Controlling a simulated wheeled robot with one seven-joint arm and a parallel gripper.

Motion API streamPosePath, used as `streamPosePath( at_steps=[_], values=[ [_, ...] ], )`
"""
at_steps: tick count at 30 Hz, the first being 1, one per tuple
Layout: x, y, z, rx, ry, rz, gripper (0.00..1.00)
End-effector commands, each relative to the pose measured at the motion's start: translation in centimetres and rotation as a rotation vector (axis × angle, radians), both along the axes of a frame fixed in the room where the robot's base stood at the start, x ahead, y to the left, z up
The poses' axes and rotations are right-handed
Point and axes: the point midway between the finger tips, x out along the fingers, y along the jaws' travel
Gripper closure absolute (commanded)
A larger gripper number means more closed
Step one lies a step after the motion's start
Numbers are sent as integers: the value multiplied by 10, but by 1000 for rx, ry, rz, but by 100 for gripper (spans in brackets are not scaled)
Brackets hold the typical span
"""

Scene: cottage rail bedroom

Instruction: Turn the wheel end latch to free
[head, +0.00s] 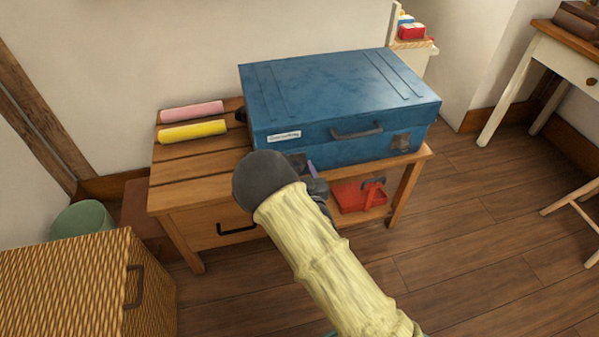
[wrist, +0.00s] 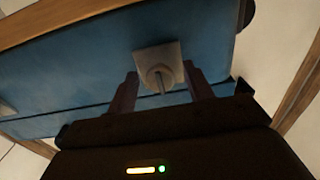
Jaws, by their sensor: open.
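A blue case (head: 330,95) lies flat on a wooden bench, with a handle (head: 357,131) on its front. My gripper (head: 308,172) is at the left part of the case's front, below the pale label. My forearm and wrist hide that stretch in the head view. In the wrist view, a latch (wrist: 160,66) with a pale square plate, a round boss and a thin bar stands out from the blue front (wrist: 90,70). My open fingers (wrist: 160,84) are on either side of it, with gaps showing. A brownish fitting (head: 400,143) is at the front right; its details are too small to read.
The bench (head: 180,180) carries a pink roll (head: 192,111) and a yellow roll (head: 193,131) left of the case. A red object (head: 360,195) is on its lower shelf. A woven chest (head: 75,285) stands front left. Floor to the right (head: 480,240) is clear.

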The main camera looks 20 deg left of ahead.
Motion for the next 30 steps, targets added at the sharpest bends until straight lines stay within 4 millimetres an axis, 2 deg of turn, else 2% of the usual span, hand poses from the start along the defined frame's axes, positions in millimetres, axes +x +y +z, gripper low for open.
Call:
streamPosePath(
  at_steps=[5,12,23,30],
  values=[
    [0,0,0,0,0,0,48],
    [0,0,0,0,0,0,92],
    [-1,0,0,-27,-15,0,92],
    [-1,-1,0,-116,-70,1,92]
  ],
)
